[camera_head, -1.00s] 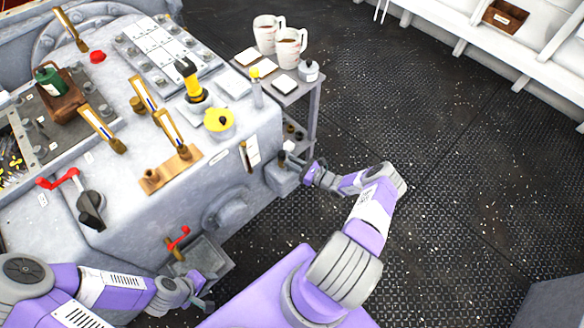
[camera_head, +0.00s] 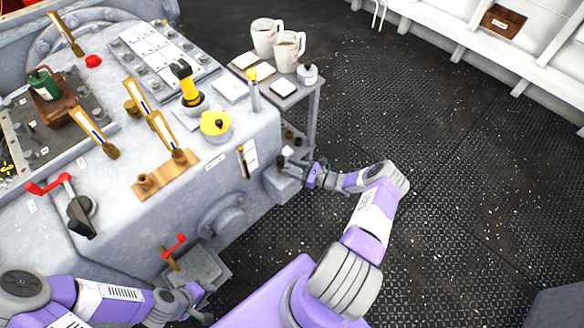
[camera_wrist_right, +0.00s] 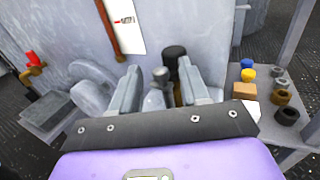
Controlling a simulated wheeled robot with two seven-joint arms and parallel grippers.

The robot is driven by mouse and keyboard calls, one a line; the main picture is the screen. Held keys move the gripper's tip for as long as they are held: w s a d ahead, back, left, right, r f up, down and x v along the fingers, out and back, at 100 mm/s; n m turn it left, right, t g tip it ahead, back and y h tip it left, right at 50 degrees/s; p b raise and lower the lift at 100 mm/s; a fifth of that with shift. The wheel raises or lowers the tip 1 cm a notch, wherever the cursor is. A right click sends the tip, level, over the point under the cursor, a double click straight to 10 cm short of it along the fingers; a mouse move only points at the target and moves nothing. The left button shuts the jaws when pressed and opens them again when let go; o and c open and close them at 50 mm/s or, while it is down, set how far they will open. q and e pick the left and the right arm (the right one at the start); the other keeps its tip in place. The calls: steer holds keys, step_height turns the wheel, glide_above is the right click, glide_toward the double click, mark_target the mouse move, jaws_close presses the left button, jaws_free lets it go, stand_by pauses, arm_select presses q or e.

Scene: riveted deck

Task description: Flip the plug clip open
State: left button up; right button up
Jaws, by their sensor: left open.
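My right gripper (camera_head: 301,166) is at a small grey socket box (camera_head: 281,184) on the right end of the console. In the right wrist view its two grey fingers (camera_wrist_right: 160,82) stand apart. A grey round-topped knob (camera_wrist_right: 160,74) and a black-capped plug-like part (camera_wrist_right: 174,54) show between or just beyond them. Which piece is the plug clip I cannot tell for sure; the fingers hide part of this area. My left gripper (camera_head: 204,302) is open and empty, low in front of the console, below a red-handled valve (camera_head: 175,246).
A side table (camera_head: 306,92) with two mugs (camera_head: 288,50) stands behind my right gripper. The dark deck (camera_head: 460,190) to the right is clear.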

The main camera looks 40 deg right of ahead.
steer(key=p+v, duration=0.1)
steer(key=v, duration=0.6)
steer(key=shift+s+d, duration=0.15)
steer(key=shift+s, duration=0.1)
stand_by(0.4)
